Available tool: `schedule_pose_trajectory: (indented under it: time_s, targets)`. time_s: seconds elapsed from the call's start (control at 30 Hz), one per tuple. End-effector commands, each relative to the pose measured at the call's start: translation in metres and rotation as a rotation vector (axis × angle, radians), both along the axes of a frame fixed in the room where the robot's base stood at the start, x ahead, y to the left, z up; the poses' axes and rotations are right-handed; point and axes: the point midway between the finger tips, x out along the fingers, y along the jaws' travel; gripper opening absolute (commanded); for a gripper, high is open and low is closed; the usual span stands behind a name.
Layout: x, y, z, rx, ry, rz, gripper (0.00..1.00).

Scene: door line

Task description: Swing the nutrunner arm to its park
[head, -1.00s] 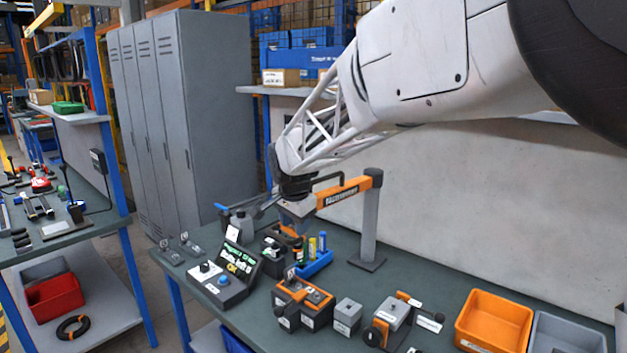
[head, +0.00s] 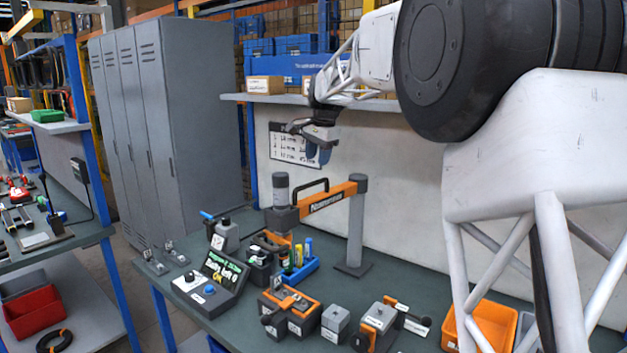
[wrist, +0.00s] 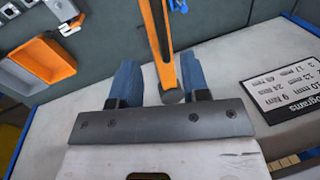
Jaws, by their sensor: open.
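The nutrunner arm is an orange beam (head: 328,198) with a black handle on top, joined to a grey upright post (head: 356,235) on the bench. The grey nutrunner cylinder (head: 281,190) stands upright at its left end. My gripper (head: 318,152) hangs above the beam, in front of the back wall, apart from the beam. Its blue fingers are spread with nothing between them. In the wrist view my gripper (wrist: 159,72) is open; the orange beam (wrist: 158,35) and the post's round top show beyond, between the fingers. No park mark can be made out.
A control box with a lit display (head: 222,272) and a blue tray (head: 300,270) stand near the nutrunner. Several fixtures line the bench front. An orange bin (head: 495,322) is at right. A shelf (head: 390,103) and a wall chart (head: 290,143) are behind my gripper.

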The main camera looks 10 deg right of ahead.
Motion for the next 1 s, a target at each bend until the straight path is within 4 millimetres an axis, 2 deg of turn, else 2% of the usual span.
schedule_pose_trajectory:
  time_s: [0.37,0.53,1.0]
  targets:
    - [0.001,0.0,-0.001,0.001,0.001,-0.001,0.42]
    - [0.002,0.001,-0.007,0.001,0.001,0.0,0.42]
    - [0.009,0.007,-0.056,0.0,0.001,0.0,0.42]
